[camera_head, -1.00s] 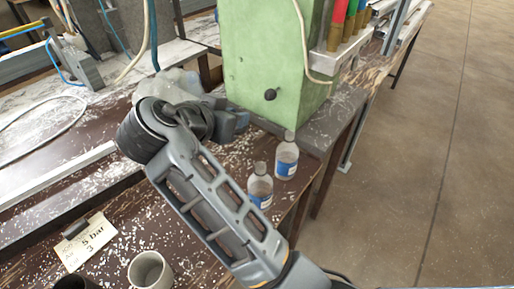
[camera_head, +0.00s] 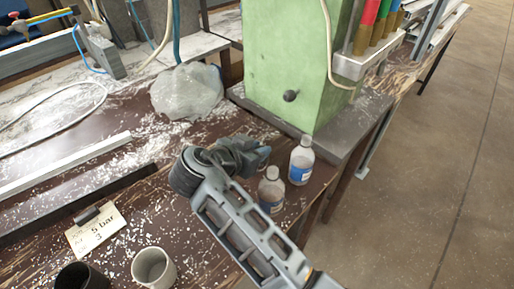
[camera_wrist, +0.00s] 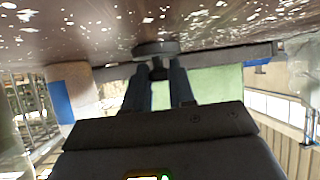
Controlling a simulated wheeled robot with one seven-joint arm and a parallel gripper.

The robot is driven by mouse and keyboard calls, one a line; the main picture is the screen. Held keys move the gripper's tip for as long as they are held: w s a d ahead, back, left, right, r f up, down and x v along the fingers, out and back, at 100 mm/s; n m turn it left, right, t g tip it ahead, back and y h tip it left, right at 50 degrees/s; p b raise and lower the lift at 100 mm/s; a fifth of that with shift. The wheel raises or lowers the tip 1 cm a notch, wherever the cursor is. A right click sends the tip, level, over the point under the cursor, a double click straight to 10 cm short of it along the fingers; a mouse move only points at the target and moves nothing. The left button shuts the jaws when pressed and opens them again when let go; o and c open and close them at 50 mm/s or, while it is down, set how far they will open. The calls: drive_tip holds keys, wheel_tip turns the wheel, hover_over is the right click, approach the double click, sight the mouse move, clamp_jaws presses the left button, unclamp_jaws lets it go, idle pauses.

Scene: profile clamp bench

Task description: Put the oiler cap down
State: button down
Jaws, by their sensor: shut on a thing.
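The oiler cap (camera_wrist: 155,49) shows in the wrist view as a dark grey disc with a short stem. My gripper (camera_wrist: 160,75) is shut on the stem, with one dark finger on each side. The bench top fills the upper part of that view, close to the disc; I cannot tell whether they touch. In the head view my gripper (camera_head: 262,152) is low over the bench (camera_head: 150,200), just left of two bottles. The cap cannot be made out there.
Two bottles with blue labels, a rear one (camera_head: 301,160) and a front one (camera_head: 271,190), stand close to my gripper. A green machine housing (camera_head: 290,60) is behind. A clear plastic bag (camera_head: 187,90), a card (camera_head: 96,230) and a white mug (camera_head: 153,268) are on the bench.

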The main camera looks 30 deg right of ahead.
drive_tip(key=shift+f, duration=0.2)
drive_tip(key=c, duration=0.9)
unclamp_jaws()
drive_tip(key=shift+r, duration=0.1)
drive_tip(key=shift+c, duration=0.2)
drive_tip(key=shift+r, duration=0.1)
drive_tip(key=b+v, duration=0.2)
drive_tip(key=v, duration=1)
drive_tip(key=shift+s, duration=0.1)
